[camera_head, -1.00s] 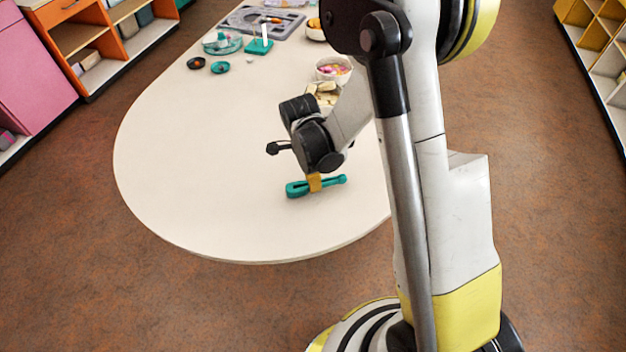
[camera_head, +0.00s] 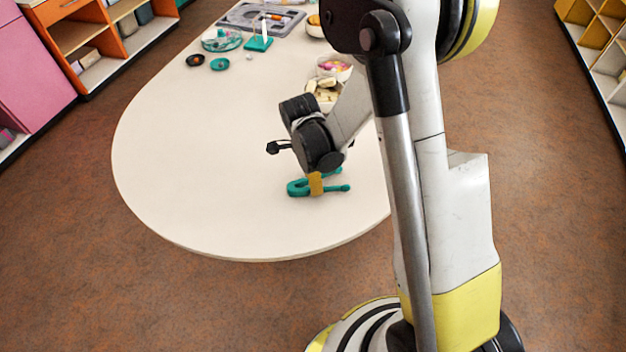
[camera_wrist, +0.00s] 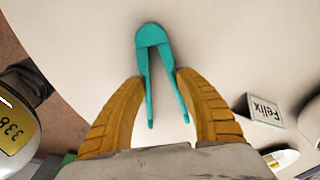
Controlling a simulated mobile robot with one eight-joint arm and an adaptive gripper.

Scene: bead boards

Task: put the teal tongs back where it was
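The teal tongs (camera_head: 298,188) are at the near end of the pale table (camera_head: 190,190), at or very close to its top. In the wrist view the tongs (camera_wrist: 153,37) have their rounded end pointing away from me and their two arms spread in a narrow V. My gripper (camera_head: 316,183) is right over them. In the wrist view its two yellow fingers (camera_wrist: 158,78) stand apart, one on each side of the tongs, with the tips very close to the arms. Whether they still touch is hard to tell.
Bowls (camera_head: 334,68), a teal stand (camera_head: 259,43), small dishes (camera_head: 219,64) and a grey tray (camera_head: 235,20) occupy the far part. The table left of my gripper is clear.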

